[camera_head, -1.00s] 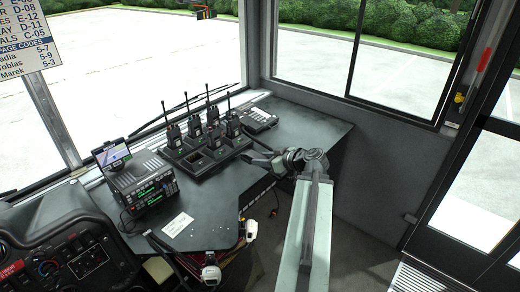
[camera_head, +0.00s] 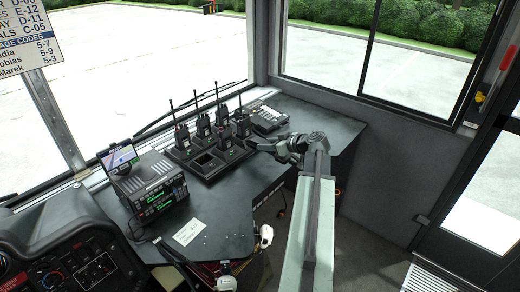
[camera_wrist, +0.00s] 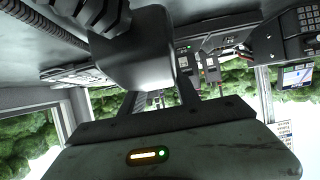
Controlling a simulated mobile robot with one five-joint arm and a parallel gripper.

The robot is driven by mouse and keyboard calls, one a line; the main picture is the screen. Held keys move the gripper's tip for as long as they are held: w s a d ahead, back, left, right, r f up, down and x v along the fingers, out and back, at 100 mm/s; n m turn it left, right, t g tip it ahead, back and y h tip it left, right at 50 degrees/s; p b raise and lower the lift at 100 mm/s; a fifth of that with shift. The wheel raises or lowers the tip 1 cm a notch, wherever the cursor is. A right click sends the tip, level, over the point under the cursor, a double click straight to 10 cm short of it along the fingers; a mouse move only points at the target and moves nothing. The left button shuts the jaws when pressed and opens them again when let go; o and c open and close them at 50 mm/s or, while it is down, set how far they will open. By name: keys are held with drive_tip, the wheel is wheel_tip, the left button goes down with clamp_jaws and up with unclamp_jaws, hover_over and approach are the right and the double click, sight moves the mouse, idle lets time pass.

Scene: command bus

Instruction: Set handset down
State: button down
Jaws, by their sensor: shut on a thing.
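My gripper (camera_head: 268,147) reaches in from the right, low over the counter at the right end of the black charger tray (camera_head: 205,177). In the wrist view, which looks upside down, a grey rounded block (camera_wrist: 130,62) fills the space at my fingers. It appears to be the handset, and my gripper is shut on it. In the head view the held thing is dark and hard to separate from the fingers. I cannot tell whether it touches the counter or the tray. Several upright radios with antennas (camera_head: 203,126) stand in the tray, and its front slots look empty.
A keypad unit (camera_head: 268,119) sits behind my gripper near the window. A radio set (camera_head: 155,193) with a small screen (camera_head: 118,157) above it stands on the left. A white card (camera_head: 190,231) lies on the counter. The counter's middle (camera_head: 225,207) is clear.

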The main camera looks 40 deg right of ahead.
drive_tip(key=shift+w+d, duration=0.2)
drive_tip(key=shift+w, duration=0.2)
drive_tip(key=f+b, duration=0.3)
drive_tip(key=shift+w+d+f+b, duration=0.25)
drive_tip(key=shift+f+b, duration=0.05)
drive_tip(key=shift+f, duration=0.05)
drive_tip(key=shift+s+f+b, duration=0.15)
drive_tip(key=shift+s+b, duration=0.05)
drive_tip(key=shift+b, duration=0.1)
drive_tip(key=shift+w+a, duration=0.25)
drive_tip(key=shift+w, duration=0.1)
drive_tip(key=shift+s+f, duration=0.1)
drive_tip(key=shift+f, duration=0.05)
drive_tip(key=c, duration=0.9)
unclamp_jaws()
